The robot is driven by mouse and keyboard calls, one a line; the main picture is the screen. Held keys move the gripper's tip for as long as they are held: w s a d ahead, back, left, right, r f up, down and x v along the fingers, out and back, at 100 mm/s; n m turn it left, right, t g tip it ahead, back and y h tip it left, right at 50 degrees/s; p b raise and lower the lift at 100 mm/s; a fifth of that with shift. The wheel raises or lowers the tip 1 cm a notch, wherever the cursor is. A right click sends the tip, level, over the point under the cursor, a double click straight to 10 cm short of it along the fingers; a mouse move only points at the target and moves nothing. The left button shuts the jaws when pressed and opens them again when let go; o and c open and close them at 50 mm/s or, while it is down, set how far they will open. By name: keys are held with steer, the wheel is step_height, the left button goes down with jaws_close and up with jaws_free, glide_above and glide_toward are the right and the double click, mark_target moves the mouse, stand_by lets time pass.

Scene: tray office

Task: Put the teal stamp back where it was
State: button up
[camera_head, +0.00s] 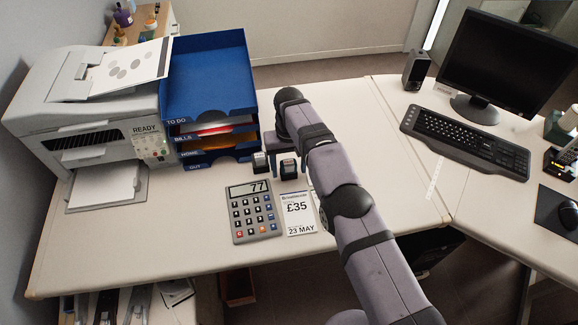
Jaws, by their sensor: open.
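Two small dark stamps stand on the desk in front of the blue tray stack. The right stamp (288,170) is mostly black. I cannot make out a teal colour on either, so I cannot tell which is the teal one. My gripper (288,164) points down over the right stamp, open, with its fingers seeming to be on either side of it. Whether they touch it is too small to tell. My wrist hides the area behind.
The blue tray stack (213,112) and printer (100,125) stand at the left. A calculator (254,211) and a £35 bill (298,213) lie in front of the stamps. The keyboard (465,140) and monitor are at the right. Desk surface (355,115) right of my gripper is clear.

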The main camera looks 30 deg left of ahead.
mark_target(292, 164)
steer(key=shift+r, duration=0.6)
step_height(292, 164, up, 11)
steer(key=p, duration=0.8)
steer(key=w+d+r+m, duration=0.1)
steer(key=w+d+r, duration=0.25)
steer(key=d, duration=0.25)
steer(key=w+d+r+m, duration=0.1)
steer(key=w+d+r, duration=0.1)
steer(key=w+d, duration=0.3)
steer(key=s+d+r+m, duration=0.1)
steer(key=d+r+m, duration=0.15)
steer(key=d, duration=1.25)
steer(key=s+d+r+m, duration=0.1)
steer(key=s+d, duration=0.3)
steer(key=d, duration=0.3)
steer(key=s+d+m, duration=0.1)
steer(key=s+d, duration=0.3)
steer(key=d, duration=0.2)
steer(key=s+d+f+m, duration=0.1)
steer(key=s+d, duration=0.3)
steer(key=s, duration=0.3)
steer(key=s+d+f+m, duration=0.1)
steer(key=s+d+f, duration=0.1)
steer(key=s+d, duration=0.2)
steer(key=s, duration=0.3)
steer(key=shift+s+d, duration=0.35)
